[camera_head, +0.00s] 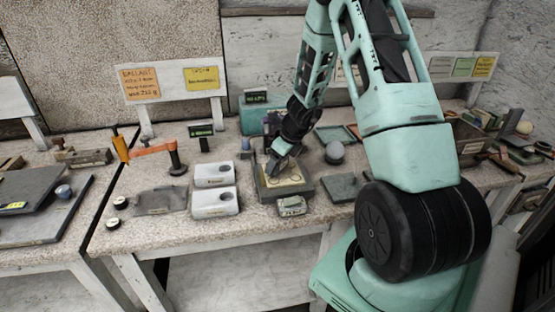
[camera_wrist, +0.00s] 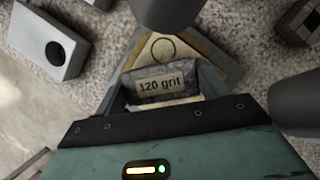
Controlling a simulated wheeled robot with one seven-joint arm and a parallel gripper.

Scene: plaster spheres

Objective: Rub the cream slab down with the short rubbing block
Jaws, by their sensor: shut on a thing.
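The cream slab (camera_head: 290,183) lies in a dark, low-walled tray (camera_head: 304,188) on the bench. It carries a drawn round mark, and a corner of it (camera_wrist: 165,47) shows behind the block in the wrist view. My gripper (camera_head: 272,166) is low over the slab's far left part. It is shut on the short grey rubbing block (camera_wrist: 168,84), labelled "120 grit", whose face fills the middle of the wrist view. The block hides part of the slab. I cannot tell whether it touches the slab.
A grey sphere (camera_head: 334,152) stands to the right. An orange-armed stand (camera_head: 152,150) and dark cloth (camera_head: 160,200) lie further left.

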